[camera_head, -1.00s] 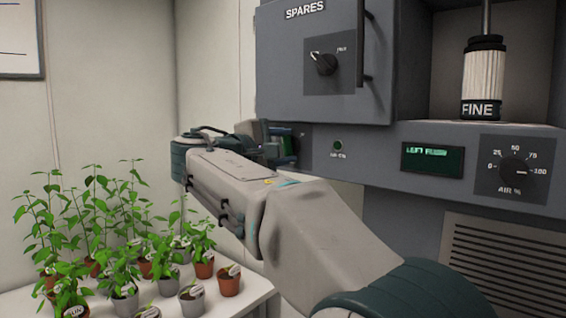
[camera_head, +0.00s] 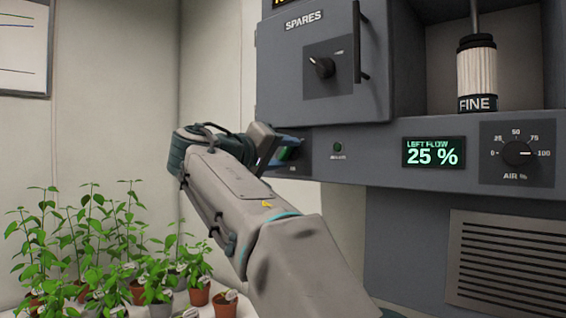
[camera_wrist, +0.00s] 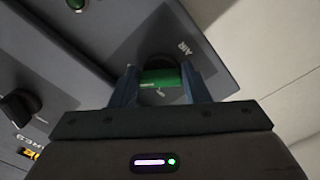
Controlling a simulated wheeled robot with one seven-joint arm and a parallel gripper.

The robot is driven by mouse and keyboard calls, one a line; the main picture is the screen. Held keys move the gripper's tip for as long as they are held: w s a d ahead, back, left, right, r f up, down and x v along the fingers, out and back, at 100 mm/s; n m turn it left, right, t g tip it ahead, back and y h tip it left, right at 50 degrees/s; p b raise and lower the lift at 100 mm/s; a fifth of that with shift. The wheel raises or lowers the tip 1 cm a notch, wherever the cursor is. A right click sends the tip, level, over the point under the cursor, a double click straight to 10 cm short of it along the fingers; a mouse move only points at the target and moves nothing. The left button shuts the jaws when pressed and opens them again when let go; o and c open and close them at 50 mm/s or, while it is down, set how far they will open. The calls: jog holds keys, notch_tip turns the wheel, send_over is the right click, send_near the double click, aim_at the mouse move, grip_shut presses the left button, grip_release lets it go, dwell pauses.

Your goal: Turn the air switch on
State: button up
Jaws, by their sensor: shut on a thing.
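The air switch (camera_wrist: 160,77) has a green bar-shaped handle on a dark round base, on a dark plate marked AIR. In the wrist view my gripper (camera_wrist: 159,71) is shut on that handle, one finger at each end of it. In the head view my gripper (camera_head: 272,150) is at the left end of the grey panel, and only a bit of the green handle (camera_head: 291,153) shows beside the fingers. The display (camera_head: 433,151) is lit and reads LEFT FLOW 25 %.
A small green lamp (camera_head: 337,146) sits right of the switch. The AIR % dial (camera_head: 516,153) is further right, under the FINE cylinder (camera_head: 477,75). The SPARES door (camera_head: 320,70), with a black knob and handle, juts out above. Potted plants (camera_head: 100,245) stand at lower left.

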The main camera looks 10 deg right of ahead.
jog(key=shift+f+m+b, duration=0.15)
jog(key=shift+m+b, duration=0.15)
jog(key=shift+m, duration=0.4)
jog(key=o, duration=1)
jog(key=shift+a, duration=0.1)
jog(key=v, duration=1.3)
jog(key=shift+s+a+b, duration=0.25)
jog(key=shift+a+b, duration=0.05)
jog(key=shift+a, duration=0.05)
